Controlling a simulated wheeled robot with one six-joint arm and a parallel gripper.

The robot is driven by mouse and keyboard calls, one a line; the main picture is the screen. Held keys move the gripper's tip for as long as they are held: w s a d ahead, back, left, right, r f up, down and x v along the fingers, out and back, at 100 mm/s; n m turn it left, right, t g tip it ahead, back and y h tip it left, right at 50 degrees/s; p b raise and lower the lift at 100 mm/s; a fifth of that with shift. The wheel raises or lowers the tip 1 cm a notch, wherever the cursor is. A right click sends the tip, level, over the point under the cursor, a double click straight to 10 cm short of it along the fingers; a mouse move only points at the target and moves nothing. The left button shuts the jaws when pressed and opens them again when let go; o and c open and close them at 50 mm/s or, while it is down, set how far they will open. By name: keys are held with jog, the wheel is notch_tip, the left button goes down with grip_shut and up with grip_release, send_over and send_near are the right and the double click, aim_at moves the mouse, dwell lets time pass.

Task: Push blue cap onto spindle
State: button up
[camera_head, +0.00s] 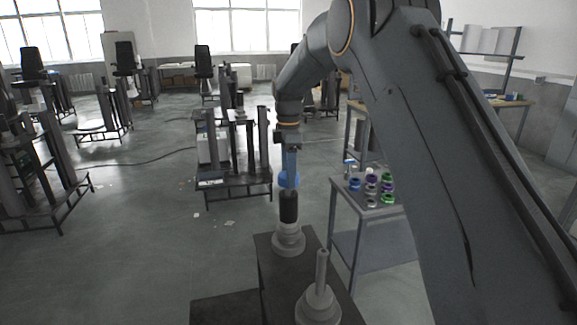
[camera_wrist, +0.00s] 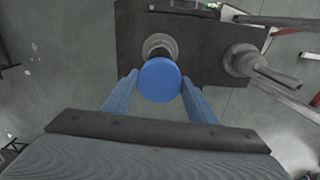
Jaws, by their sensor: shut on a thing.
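The blue cap (camera_wrist: 160,80) is a round disc held between the two blue fingers of my gripper (camera_wrist: 158,88) in the wrist view. In the head view the blue cap (camera_head: 289,181) sits at the tip of my gripper (camera_head: 290,172), just at the top of a black cylinder on the near column's spindle (camera_head: 288,207). I cannot tell whether the cap touches the spindle top. The spindle has a pale stepped base (camera_head: 289,240) on a dark block. In the wrist view the cap hides most of the spindle; part of its base (camera_wrist: 157,44) shows behind.
A second, bare metal spindle (camera_head: 320,285) stands nearer on the dark block (camera_head: 268,252); it is right of the cap in the wrist view (camera_wrist: 258,66). A small table (camera_head: 345,192) at right holds several coloured rings. More column stands (camera_head: 235,150) are farther back.

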jog(key=shift+f, duration=0.3)
jog(key=shift+f, duration=0.6)
dwell(0.5)
jog(key=shift+f+b, duration=0.3)
jog(key=shift+b, duration=0.05)
jog(key=shift+f, duration=0.65)
dwell(1.6)
jog(key=o, duration=1.2)
jog(key=shift+c, duration=0.2)
jog(key=shift+o, duration=0.5)
jog(key=o, duration=0.4)
jog(key=shift+r, duration=1.2)
